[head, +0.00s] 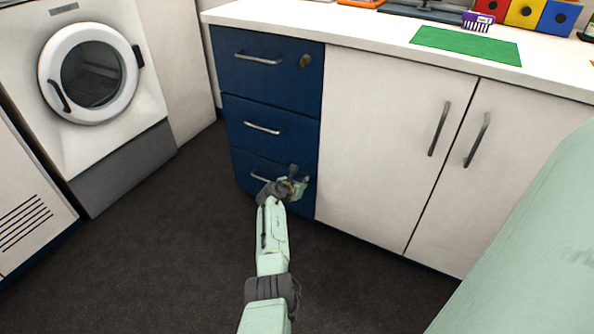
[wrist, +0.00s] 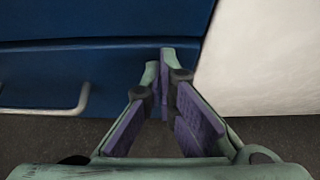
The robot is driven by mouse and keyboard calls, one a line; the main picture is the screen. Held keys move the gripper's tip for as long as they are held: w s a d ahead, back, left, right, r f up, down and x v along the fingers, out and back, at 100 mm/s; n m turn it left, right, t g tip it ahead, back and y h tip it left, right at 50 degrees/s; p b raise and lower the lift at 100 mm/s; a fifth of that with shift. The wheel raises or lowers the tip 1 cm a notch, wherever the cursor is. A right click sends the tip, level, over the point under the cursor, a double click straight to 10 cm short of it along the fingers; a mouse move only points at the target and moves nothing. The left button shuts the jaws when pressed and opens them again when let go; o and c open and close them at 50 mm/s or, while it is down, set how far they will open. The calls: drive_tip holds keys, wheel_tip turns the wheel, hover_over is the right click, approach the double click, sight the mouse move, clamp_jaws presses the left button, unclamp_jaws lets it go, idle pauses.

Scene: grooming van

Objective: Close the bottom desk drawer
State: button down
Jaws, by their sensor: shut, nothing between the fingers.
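The bottom desk drawer (head: 241,163) is the lowest of the blue fronts in the desk's left stack. Its front looks flush or nearly flush with the drawers above; I cannot tell whether a small gap remains. Its silver handle (head: 260,178) also shows at the left in the wrist view (wrist: 72,110). My gripper (head: 296,172) is shut and empty, low at the right part of this drawer front, right of the handle. In the wrist view my gripper (wrist: 164,65) points at the blue front near its right edge; contact is unclear. My arm hides part of the drawer.
The middle drawer (head: 280,118) and top drawer (head: 275,82) look shut. White cabinet doors (head: 385,130) stand to the right, and a washing machine (head: 90,110) to the left. The dark floor (head: 160,255) is clear in front. A green mat (head: 465,45) lies on the counter.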

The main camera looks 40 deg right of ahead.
drive_tip(key=shift+w+d+r, duration=0.2)
drive_tip(key=shift+d+r, duration=0.05)
drive_tip(key=shift+d+r, duration=0.1)
idle(0.4)
drive_tip(key=v, duration=1.2)
drive_tip(key=shift+a+f, duration=0.25)
drive_tip(key=shift+f, duration=0.1)
